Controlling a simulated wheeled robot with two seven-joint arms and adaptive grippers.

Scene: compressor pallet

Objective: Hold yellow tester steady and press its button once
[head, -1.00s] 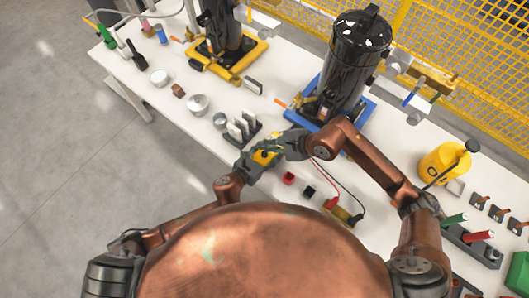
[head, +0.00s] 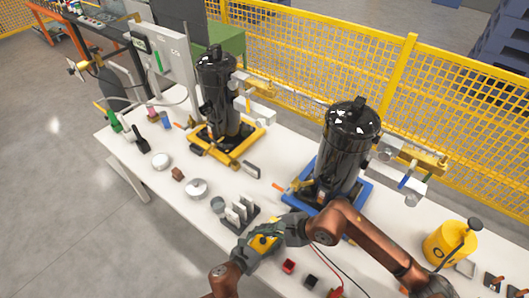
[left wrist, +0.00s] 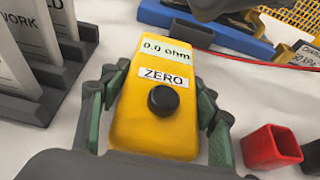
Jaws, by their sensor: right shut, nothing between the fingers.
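The yellow tester (head: 262,243) lies on the white table. In the left wrist view the tester (left wrist: 143,128) shows a display reading "0.0 ohm", a "ZERO" label and a round black button (left wrist: 164,99). My left gripper (head: 247,251) is around it, with green-grey fingers (left wrist: 155,112) against both sides. My right gripper (head: 274,233) is shut and empty, at the tester's far right end. It also shows as a dark shape at the top of the left wrist view (left wrist: 222,8), beyond the display and clear of the button.
A holder with upright labelled plates (head: 240,213) stands beside the tester. A red box (head: 289,265) and a black box (head: 311,281) stand to its right. A black compressor (head: 346,150) on a blue pallet is behind. Red and black leads (head: 341,262) run on the right.

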